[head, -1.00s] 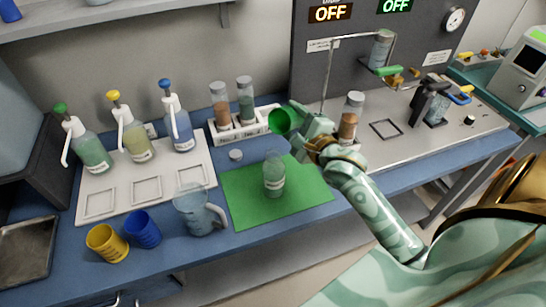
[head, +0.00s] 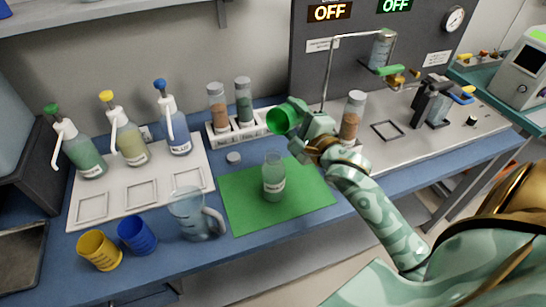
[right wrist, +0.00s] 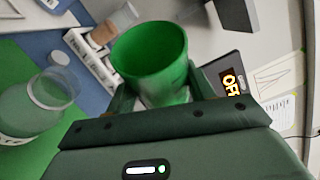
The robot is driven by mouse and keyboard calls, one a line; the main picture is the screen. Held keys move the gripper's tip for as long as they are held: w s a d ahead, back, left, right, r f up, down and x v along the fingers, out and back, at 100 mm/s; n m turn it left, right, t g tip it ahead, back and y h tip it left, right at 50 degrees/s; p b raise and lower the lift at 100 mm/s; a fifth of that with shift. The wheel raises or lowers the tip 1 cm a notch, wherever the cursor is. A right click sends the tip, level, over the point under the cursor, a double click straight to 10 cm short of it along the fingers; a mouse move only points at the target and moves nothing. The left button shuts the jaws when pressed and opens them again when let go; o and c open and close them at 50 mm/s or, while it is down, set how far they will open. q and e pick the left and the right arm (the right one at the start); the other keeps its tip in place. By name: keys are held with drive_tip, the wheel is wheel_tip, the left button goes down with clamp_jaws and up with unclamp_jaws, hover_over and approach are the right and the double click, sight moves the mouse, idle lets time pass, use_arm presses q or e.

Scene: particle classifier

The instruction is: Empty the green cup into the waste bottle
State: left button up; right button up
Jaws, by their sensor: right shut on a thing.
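The green cup (head: 284,119) is in my right gripper (head: 301,122), which is shut on it above the back right part of the green mat. The cup lies tilted, its mouth toward the left and the camera. In the right wrist view the cup (right wrist: 152,62) is between the fingers; its contents cannot be made out. A clear, greenish bottle (head: 274,180) stands upright on the mat, below and slightly left of the cup and apart from it. It also shows in the right wrist view (right wrist: 42,105). Its label is too small to read. My left gripper is not in view.
A clear jug (head: 190,215), a blue cup (head: 137,235) and a yellow cup (head: 98,250) stand to the left. A white rack (head: 237,129) with vials is behind the mat (head: 245,210). Another vial (head: 352,115) stands close right of my gripper. The mat's front is clear.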

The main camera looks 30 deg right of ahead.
sight(291, 120)
drive_tip(key=shift+s+a+r+n+t+y+p, duration=0.1)
drive_tip(key=shift+a+r+n+t+p, duration=0.2)
drive_tip(key=shift+n, duration=0.45)
drive_tip(key=shift+s+a+r+n+t+y+p, duration=0.15)
drive_tip(key=shift+r+n+t, duration=0.2)
drive_tip(key=shift+n, duration=0.45)
drive_tip(key=shift+a+r+n+t+y+p, duration=0.1)
drive_tip(key=shift+a+r+n+t+p, duration=0.2)
drive_tip(key=shift+n, duration=0.45)
idle(1.4)
drive_tip(key=shift+s+a+r+n+t+y, duration=0.1)
drive_tip(key=shift+a+r+n+t+y, duration=0.15)
drive_tip(key=shift+n, duration=0.55)
drive_tip(key=shift+s+a+r+n+t+y, duration=0.15)
drive_tip(key=shift+n+t+y, duration=0.1)
drive_tip(key=shift+n, duration=0.55)
drive_tip(key=shift+a+r+n+t+y, duration=0.15)
drive_tip(key=shift+r+n+y, duration=0.1)
drive_tip(key=shift+n, duration=0.55)
idle(1.9)
